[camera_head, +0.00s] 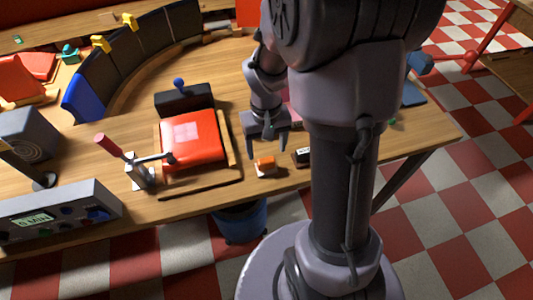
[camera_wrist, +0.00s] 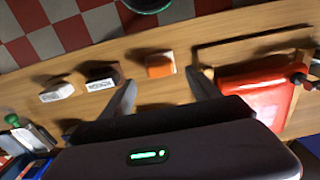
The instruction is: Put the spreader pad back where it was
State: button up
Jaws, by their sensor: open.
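My gripper (camera_head: 267,150) is open and points down over the front of the wooden table. In the wrist view its fingers (camera_wrist: 160,78) are spread with nothing between them. A small orange block (camera_head: 265,164) on a pale base sits just ahead of the fingertips, apart from them; it also shows in the wrist view (camera_wrist: 159,66). A red cushion-like block (camera_head: 193,140) lies in a wooden frame to the left, with a lighter pink square (camera_head: 186,132) on top. A toggle clamp (camera_head: 140,172) with a red handle reaches over it. No name marks which piece is the spreader pad.
A dark labelled block (camera_head: 301,157) and a white labelled block (camera_wrist: 57,92) stand near the orange one. A grey control box (camera_head: 60,212) with a display is at left. A black holder (camera_head: 184,98) stands behind the red block. The table's front edge is close.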

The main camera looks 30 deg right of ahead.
aim_at(266, 161)
jog(key=a+r+t+p, duration=0.1)
jog(key=a+r, duration=0.3)
jog(key=r, duration=0.7)
jog(key=s+a+r+m+t+y, duration=0.1)
jog(key=s+a+r+t, duration=0.3)
jog(key=s+a+r, duration=0.6)
jog(key=shift+s+a+t+y, duration=0.3)
jog(key=shift+s+t+y, duration=0.1)
jog(key=shift+s+y, duration=0.1)
